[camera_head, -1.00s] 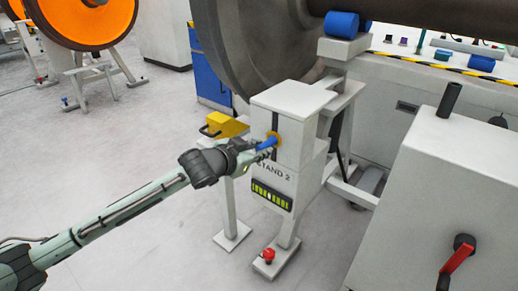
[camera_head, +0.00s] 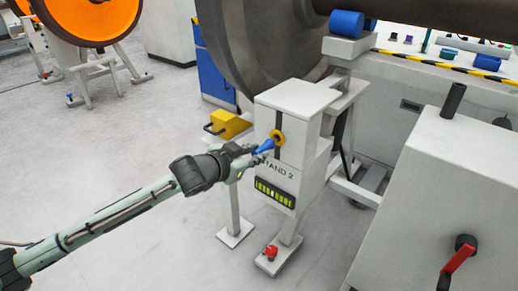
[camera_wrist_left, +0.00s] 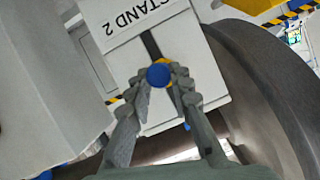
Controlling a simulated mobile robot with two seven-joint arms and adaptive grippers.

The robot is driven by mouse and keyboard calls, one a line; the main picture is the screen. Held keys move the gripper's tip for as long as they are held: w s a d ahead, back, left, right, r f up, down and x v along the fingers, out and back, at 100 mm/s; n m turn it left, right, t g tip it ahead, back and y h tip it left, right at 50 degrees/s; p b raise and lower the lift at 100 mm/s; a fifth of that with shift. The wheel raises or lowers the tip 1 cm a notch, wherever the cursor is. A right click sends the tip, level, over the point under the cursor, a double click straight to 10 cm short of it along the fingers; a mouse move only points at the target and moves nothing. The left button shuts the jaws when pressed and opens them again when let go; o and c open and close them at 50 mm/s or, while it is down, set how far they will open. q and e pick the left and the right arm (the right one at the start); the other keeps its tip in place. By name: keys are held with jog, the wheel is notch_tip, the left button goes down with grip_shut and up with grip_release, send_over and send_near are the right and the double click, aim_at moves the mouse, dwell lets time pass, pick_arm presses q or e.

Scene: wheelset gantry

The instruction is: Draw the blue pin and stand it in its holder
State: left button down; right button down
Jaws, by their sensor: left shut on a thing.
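The blue pin (camera_head: 265,147) sticks out toward me at the yellow-ringed hole (camera_head: 278,138) on the front of the white Stand 2 block (camera_head: 297,100). My left gripper (camera_head: 257,154) is shut on the pin. In the left wrist view the pin's round blue end (camera_wrist_left: 158,75) shows between the two fingers, with some yellow behind it. I cannot tell whether the pin's far end is still inside the hole. No holder is plainly recognisable. A dark upright tube (camera_head: 453,101) stands on the grey cabinet at the right. My right gripper is not in view.
A large wheel (camera_head: 235,45) rises behind the stand. A yellow block (camera_head: 229,125) is left of it, and a red knob (camera_head: 271,252) is on its foot. The grey cabinet (camera_head: 420,190) carries a red-handled lever (camera_head: 459,257). The floor at left is open.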

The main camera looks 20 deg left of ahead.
pick_arm(q)
jog(key=s+a+p, duration=0.1)
jog(key=s+a, duration=0.1)
jog(key=s, duration=0.4)
jog(key=s+a+p, duration=0.2)
jog(key=s, duration=0.5)
jog(key=shift+a+p, duration=0.3)
jog(key=shift+a, duration=0.05)
dwell(1.3)
jog(key=shift+s, duration=0.1)
dwell(0.4)
